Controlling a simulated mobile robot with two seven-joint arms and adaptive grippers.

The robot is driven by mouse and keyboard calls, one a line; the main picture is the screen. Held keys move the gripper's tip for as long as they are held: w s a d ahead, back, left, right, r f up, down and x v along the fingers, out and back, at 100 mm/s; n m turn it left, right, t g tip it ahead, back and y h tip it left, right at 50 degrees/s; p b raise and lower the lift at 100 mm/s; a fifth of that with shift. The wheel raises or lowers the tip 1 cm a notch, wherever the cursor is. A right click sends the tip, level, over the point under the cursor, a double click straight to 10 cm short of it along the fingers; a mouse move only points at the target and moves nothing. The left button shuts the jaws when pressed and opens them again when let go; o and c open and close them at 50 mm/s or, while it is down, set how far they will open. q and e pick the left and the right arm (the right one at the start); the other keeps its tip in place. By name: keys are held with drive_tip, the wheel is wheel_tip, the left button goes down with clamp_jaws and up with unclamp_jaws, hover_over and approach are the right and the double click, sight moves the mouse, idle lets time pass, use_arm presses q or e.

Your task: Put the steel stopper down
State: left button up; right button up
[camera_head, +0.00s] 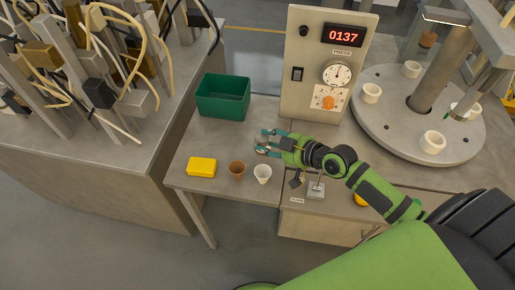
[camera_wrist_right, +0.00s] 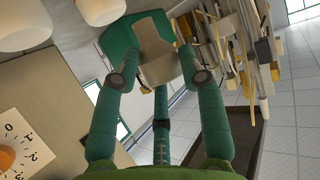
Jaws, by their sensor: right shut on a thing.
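My right gripper (camera_head: 266,141) reaches in from the right over the grey bench in the head view, with its fingers pointing left. It is shut on a small grey piece, the steel stopper (camera_head: 261,141), which is mostly hidden between the teal fingertips. In the right wrist view, a pale grey-beige piece (camera_wrist_right: 163,70) shows between the fingers of the right gripper (camera_wrist_right: 162,62). I cannot tell whether the stopper touches the bench. My left gripper is not in view.
A green bin (camera_head: 222,112) stands behind and left of the gripper. A yellow block (camera_head: 201,167), a brown cup (camera_head: 237,169) and a white cup (camera_head: 263,172) stand in front. A control panel (camera_head: 303,75) stands behind it; a turntable (camera_head: 395,120) is at right.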

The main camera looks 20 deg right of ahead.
drive_tip(key=a, duration=0.1)
drive_tip(key=w+a+f, duration=0.1)
drive_tip(key=a, duration=0.1)
drive_tip(key=shift+w+f, duration=0.35)
drive_tip(key=shift+w, duration=0.05)
wheel_tip(320, 180, down, 3)
drive_tip(key=shift+f, duration=0.65)
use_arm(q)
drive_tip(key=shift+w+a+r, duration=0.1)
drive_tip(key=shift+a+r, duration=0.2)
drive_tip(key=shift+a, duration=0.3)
use_arm(e)
drive_tip(key=o, duration=0.8)
drive_tip(key=shift+f, duration=0.15)
drive_tip(key=o, duration=0.4)
drive_tip(key=shift+o, duration=0.2)
